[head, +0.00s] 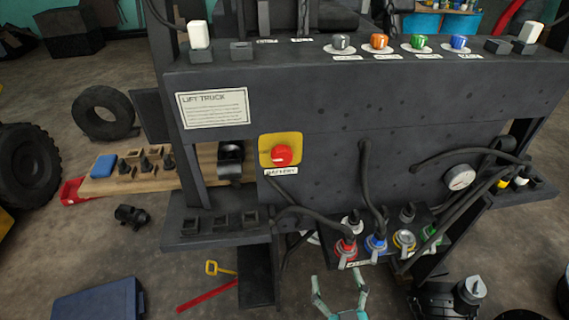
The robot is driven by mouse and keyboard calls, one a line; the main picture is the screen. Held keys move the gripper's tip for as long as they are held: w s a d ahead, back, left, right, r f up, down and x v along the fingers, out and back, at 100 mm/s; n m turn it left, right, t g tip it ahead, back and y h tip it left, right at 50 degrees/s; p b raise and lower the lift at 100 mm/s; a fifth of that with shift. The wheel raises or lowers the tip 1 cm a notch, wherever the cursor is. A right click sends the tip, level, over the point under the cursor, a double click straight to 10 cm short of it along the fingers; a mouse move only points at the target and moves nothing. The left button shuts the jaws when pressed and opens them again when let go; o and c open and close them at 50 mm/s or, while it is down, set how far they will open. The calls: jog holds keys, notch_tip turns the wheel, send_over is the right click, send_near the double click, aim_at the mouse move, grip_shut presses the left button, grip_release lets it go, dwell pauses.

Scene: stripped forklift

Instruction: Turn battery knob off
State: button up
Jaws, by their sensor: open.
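The battery knob (281,155) is a round red knob on a yellow square plate (264,141), on the dark front panel of the forklift. A small white label reading "BATTERY" (281,171) is under it. I cannot tell from this view which way the knob is turned. My gripper (338,282) shows at the bottom of the head view, below the panel and lower right of the knob. Its two teal fingers are spread apart with nothing between them. It is well apart from the knob.
Black hoses (368,190) hang right of the knob, down to red, blue, yellow and green connectors (376,244) on a low shelf. A gauge (460,177) is farther right. Small knobs (379,41) line the top ledge. A "LIFT TRUCK" sign (212,108) is upper left.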

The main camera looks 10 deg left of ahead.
jog(key=w+a+r, duration=0.6)
jog(key=r, duration=0.1)
jog(key=t+y, duration=0.1)
send_near(282, 159)
jog(key=shift+n, duration=0.3)
jog(key=x, duration=1)
jog(key=shift+w, duration=0.15)
jog(key=shift+c, duration=0.3)
jog(key=c, duration=1.1)
